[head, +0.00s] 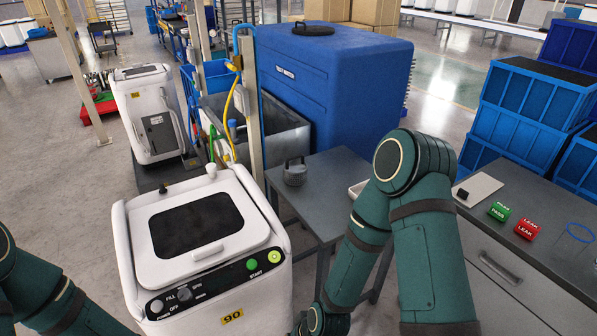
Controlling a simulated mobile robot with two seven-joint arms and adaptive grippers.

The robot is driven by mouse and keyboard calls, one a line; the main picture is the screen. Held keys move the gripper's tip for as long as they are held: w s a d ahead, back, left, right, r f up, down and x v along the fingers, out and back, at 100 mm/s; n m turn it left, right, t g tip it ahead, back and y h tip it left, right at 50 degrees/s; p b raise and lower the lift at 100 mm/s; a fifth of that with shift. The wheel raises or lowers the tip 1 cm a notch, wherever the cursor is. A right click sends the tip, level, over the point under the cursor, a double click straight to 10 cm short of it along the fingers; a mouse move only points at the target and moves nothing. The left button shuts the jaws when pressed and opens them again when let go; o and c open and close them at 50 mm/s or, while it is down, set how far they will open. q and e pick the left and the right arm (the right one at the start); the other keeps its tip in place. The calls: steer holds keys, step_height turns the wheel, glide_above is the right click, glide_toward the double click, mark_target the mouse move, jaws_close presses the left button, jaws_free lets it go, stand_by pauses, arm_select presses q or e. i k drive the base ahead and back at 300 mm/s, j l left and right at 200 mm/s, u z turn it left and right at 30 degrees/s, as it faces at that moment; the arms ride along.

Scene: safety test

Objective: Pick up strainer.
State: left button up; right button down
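My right gripper is not in view. My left arm shows only at the lower left corner, and its gripper is out of view. Nothing touches the strainer.
A white machine (208,250) with a dark lid window stands in front. A blue tank (335,85) and a metal sink (283,132) stand behind. The right bench (545,265) holds green PASS (500,211) and red LEAK (526,229) blocks. Blue crates (530,105) are stacked behind it.

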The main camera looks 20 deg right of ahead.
mark_target(295, 170)
steer(key=l+u, duration=0.4)
steer(key=l, duration=0.55)
steer(key=l+z, duration=0.15)
steer(key=l, duration=0.3)
steer(key=i+l+z, duration=0.15)
steer(key=l, duration=0.25)
steer(key=k, duration=0.05)
